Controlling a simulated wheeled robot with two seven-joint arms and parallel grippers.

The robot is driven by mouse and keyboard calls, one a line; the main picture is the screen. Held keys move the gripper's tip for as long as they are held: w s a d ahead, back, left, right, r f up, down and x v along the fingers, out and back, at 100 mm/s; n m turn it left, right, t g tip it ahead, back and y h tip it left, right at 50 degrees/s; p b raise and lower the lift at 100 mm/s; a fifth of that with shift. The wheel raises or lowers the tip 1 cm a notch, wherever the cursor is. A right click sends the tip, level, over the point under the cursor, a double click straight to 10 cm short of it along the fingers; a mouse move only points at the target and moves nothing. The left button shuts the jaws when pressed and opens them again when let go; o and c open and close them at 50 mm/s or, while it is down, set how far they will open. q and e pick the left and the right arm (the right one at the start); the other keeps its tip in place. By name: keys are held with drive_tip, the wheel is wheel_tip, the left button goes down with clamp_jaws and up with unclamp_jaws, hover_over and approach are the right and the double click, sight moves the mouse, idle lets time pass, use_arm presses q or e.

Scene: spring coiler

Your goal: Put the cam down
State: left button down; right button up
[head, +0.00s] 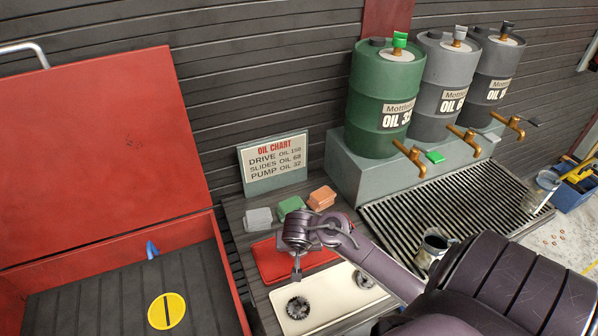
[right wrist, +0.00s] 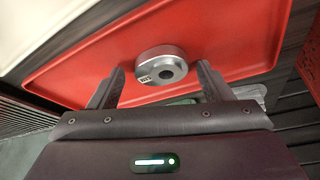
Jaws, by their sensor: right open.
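The cam (right wrist: 162,65) is a silver disc with a dark center hole and a small label on its side, seen in the right wrist view. It lies on the red tray (right wrist: 225,30), which also shows in the head view (head: 270,268). My right gripper (right wrist: 158,82) is open, with one finger to each side of the cam and a gap at both sides. In the head view my right gripper (head: 297,268) hangs over the red tray, and I cannot make out the cam there. My left gripper is not in view.
Oil drums (head: 385,95) are at the back right; an open red case (head: 100,150) is at left.

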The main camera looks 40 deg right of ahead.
drive_tip(key=p+v, duration=0.1)
drive_tip(key=v, duration=1.1)
